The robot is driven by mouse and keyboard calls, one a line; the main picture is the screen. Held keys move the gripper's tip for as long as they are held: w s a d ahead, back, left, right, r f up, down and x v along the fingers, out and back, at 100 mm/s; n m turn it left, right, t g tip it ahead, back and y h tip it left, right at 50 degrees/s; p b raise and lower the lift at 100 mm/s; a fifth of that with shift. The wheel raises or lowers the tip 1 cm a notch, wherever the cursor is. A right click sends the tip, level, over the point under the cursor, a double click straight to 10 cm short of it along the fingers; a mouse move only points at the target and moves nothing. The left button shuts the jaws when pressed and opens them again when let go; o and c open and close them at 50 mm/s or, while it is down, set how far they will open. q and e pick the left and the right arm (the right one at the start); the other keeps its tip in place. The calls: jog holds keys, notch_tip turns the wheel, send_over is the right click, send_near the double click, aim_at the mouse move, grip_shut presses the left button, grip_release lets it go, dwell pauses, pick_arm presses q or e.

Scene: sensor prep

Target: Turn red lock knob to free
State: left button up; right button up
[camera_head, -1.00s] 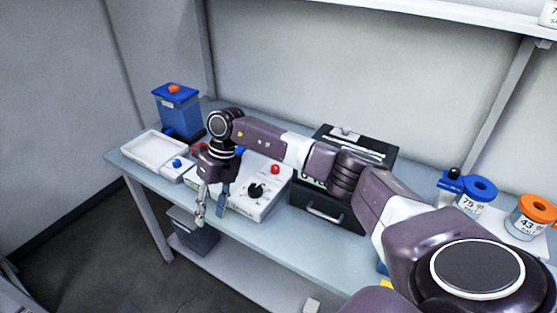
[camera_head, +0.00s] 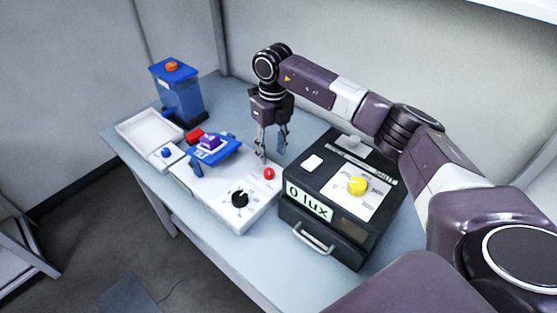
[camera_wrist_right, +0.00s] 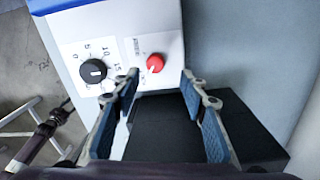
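The red lock knob (camera_head: 269,173) sits on the white control box (camera_head: 213,200), to the right of its black dial (camera_head: 239,198). My right gripper (camera_head: 271,158) points down just behind the red knob, open and empty. In the right wrist view the red knob (camera_wrist_right: 155,63) shows beyond and between the two spread blue-padded fingertips (camera_wrist_right: 160,80), with a white pointer mark on it. The fingers do not touch it. The black dial (camera_wrist_right: 94,70) lies left of the fingers there.
A black box with a "0 lux" display (camera_head: 309,201) and a yellow knob (camera_head: 357,186) stands close to the right. A blue platform with a purple piece (camera_head: 209,142) rises from the control box's left part. A white tray (camera_head: 150,129) and blue container (camera_head: 178,92) stand left.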

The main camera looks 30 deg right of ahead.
aim_at(270, 171)
jog(key=f, duration=0.1)
jog(key=a+f+p, duration=0.1)
jog(key=f, duration=0.1)
jog(key=shift+s+a+f, duration=0.3)
jog(key=shift+s, duration=0.05)
jog(key=shift+w+d+f+p, duration=0.15)
jog(key=shift+f+p, duration=0.1)
jog(key=shift+f, duration=0.3)
jog(key=shift+d+f+p, duration=0.1)
jog(key=shift+f+p, duration=0.15)
jog(key=shift+f, duration=0.3)
jog(key=shift+d+f, duration=0.1)
jog(key=shift+f, duration=0.3)
pick_arm(q)
jog(key=shift+s+a+r, duration=0.15)
jog(key=shift+a+r, duration=0.4)
jog(key=shift+a, duration=0.05)
jog(key=shift+s+a+r, duration=0.15)
jog(key=shift+a+r, duration=0.35)
jog(key=shift+a, duration=0.05)
pick_arm(e)
grip_shut()
